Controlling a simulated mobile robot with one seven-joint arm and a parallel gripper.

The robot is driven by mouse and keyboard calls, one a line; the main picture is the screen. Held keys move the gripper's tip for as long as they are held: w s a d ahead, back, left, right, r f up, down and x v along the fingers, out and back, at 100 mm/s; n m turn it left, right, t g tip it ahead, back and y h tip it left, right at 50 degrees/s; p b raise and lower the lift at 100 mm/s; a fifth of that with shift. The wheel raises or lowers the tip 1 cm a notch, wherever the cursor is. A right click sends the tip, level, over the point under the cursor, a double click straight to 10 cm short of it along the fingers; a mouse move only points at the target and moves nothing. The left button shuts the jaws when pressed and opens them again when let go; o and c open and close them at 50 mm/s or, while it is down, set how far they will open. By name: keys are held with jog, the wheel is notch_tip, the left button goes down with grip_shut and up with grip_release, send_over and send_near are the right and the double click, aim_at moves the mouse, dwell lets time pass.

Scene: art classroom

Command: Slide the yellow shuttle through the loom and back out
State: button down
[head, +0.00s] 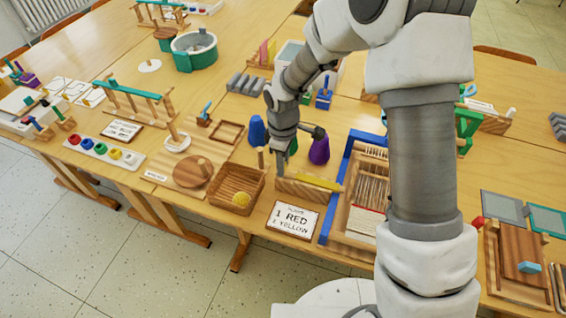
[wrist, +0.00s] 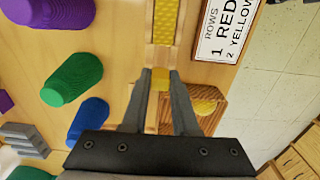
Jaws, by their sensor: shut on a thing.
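The yellow shuttle (head: 318,182) lies along a wooden holder (head: 308,194) left of the loom in the head view. In the wrist view its yellow body (wrist: 165,20) runs down from the top edge toward my fingers. My gripper (head: 280,174) is at the shuttle's left end. In the wrist view my gripper (wrist: 160,76) is shut on a yellow part at that end. The loom, with a blue side bar (head: 336,195) and pale warp threads (head: 370,188), stands to the right; a red line crosses its lower part. My arm hides its right side.
A card (head: 293,219) reading "1 RED 2 YELLOW" lies in front of the holder. A wooden basket (head: 222,198) with a yellow ball stands at left. Blue (head: 257,130) and purple (head: 319,149) cones stand behind; the green cone (wrist: 72,80) shows in the wrist view.

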aim_at(335, 187)
dwell(0.6)
jog(key=s+d, duration=0.1)
jog(key=d, duration=0.3)
jog(key=s+d+p, duration=0.1)
jog(key=d, duration=0.3)
jog(key=s+d+p, duration=0.1)
jog(key=d, duration=0.3)
jog(key=shift+s+d+r, duration=0.1)
jog(key=shift+s+d, duration=0.15)
jog(key=shift+d, duration=0.1)
jog(key=shift+s+d, duration=0.15)
jog(key=shift+d, duration=0.3)
jog(key=c, duration=0.7)
grip_release()
jog(key=shift+d, duration=0.1)
notch_tip(335, 187, up, 17)
jog(key=p, duration=0.3)
jog(key=shift+r+p, duration=0.15)
jog(key=shift+p, duration=0.25)
